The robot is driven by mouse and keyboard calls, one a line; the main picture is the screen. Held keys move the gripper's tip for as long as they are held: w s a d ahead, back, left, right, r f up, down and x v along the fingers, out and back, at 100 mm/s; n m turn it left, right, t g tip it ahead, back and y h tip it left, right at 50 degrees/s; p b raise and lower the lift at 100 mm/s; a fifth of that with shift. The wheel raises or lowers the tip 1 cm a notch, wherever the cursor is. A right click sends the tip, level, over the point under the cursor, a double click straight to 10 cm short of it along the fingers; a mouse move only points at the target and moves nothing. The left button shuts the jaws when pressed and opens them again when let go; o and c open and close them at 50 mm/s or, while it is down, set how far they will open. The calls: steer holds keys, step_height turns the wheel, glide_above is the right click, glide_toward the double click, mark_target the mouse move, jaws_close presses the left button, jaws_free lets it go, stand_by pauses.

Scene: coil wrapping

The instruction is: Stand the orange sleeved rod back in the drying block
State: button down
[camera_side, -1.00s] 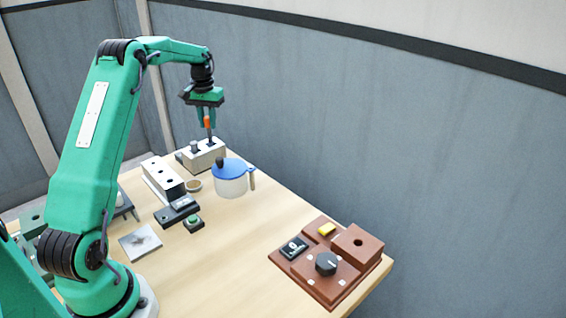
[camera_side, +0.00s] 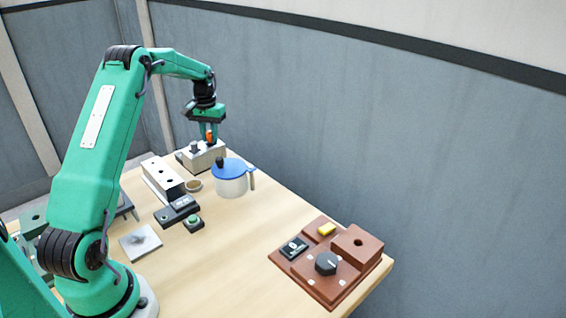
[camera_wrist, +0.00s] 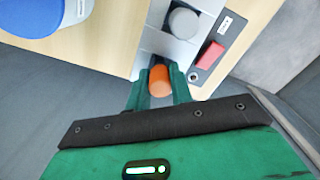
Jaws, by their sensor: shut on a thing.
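My gripper (camera_side: 209,136) is low over the light drying block (camera_side: 216,157) at the far end of the table. It is shut on the orange sleeved rod (camera_side: 210,136), which is upright between the fingers. In the wrist view the orange top (camera_wrist: 160,80) shows between the two green fingers, over the pale block (camera_wrist: 165,42). The rod's lower end is hidden, and I cannot tell how deep it sits in the block. A grey round piece (camera_wrist: 183,22) stands on the block beside it.
A pot with a blue lid (camera_side: 231,172) stands close in front of the block. A long white block with holes (camera_side: 163,177) and a small brown dish (camera_side: 194,186) are to the left. A brown control box (camera_side: 325,263) is at the right front.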

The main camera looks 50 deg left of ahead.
steer(key=shift+f, duration=0.7)
steer(key=c, duration=1.4)
jaws_free()
steer(key=shift+o, duration=0.8)
steer(key=shift+s+a+f, duration=0.1)
steer(key=shift+s, duration=0.05)
step_height(320, 180, up, 14)
steer(key=shift+f, duration=0.15)
